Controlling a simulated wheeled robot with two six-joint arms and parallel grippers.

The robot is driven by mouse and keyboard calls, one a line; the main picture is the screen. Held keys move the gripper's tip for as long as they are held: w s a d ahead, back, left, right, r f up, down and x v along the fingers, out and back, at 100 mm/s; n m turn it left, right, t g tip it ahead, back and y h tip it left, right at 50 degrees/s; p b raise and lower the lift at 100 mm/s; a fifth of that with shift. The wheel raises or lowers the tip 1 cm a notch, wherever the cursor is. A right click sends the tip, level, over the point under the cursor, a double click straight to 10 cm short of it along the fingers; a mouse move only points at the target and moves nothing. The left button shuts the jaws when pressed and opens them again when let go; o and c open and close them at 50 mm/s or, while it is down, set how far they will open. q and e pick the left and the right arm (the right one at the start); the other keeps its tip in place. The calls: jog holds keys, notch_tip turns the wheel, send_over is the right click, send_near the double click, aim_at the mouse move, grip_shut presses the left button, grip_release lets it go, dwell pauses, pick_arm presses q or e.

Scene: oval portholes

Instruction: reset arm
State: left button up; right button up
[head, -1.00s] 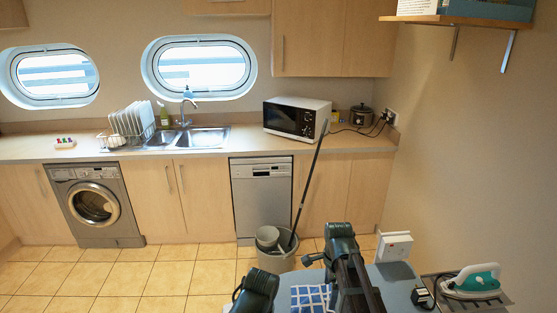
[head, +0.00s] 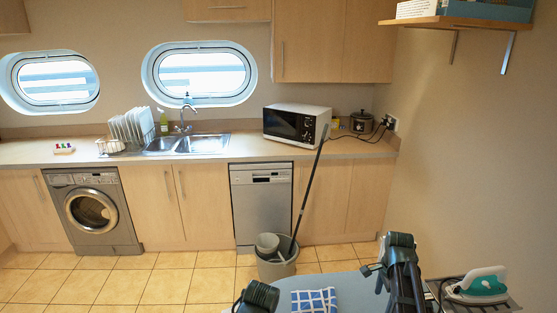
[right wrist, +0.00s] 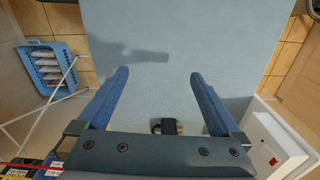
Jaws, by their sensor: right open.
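My right gripper (right wrist: 159,75) is open in the right wrist view, its two blue fingers apart with nothing between the tips. It points at a pale blue board (right wrist: 150,30), on which a shadow falls. A small black plug-like item with brass-coloured pins (right wrist: 167,128) shows between the finger bases; the palm partly covers it. In the head view, dark links of my right arm stand over the board's right part, and a piece of my left arm shows at the bottom. Neither gripper's fingers can be made out there.
A blue checked cloth (head: 314,300) lies on the board. A teal and white iron (head: 482,284) rests at its right end. A white box with a red switch (right wrist: 276,152) is beside the right finger. A bucket (head: 277,264) with a pole stands beyond the board; tiled floor is clear to the left.

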jog(key=d+f+b, duration=0.1)
jog(key=f+b, duration=0.1)
jog(key=d+f+b, duration=0.1)
jog(key=d+f, duration=0.1)
jog(key=d+f+b, duration=0.2)
jog(key=shift+d+f+b, duration=0.25)
jog(key=shift+f+b, duration=0.1)
jog(key=shift+a, duration=0.1)
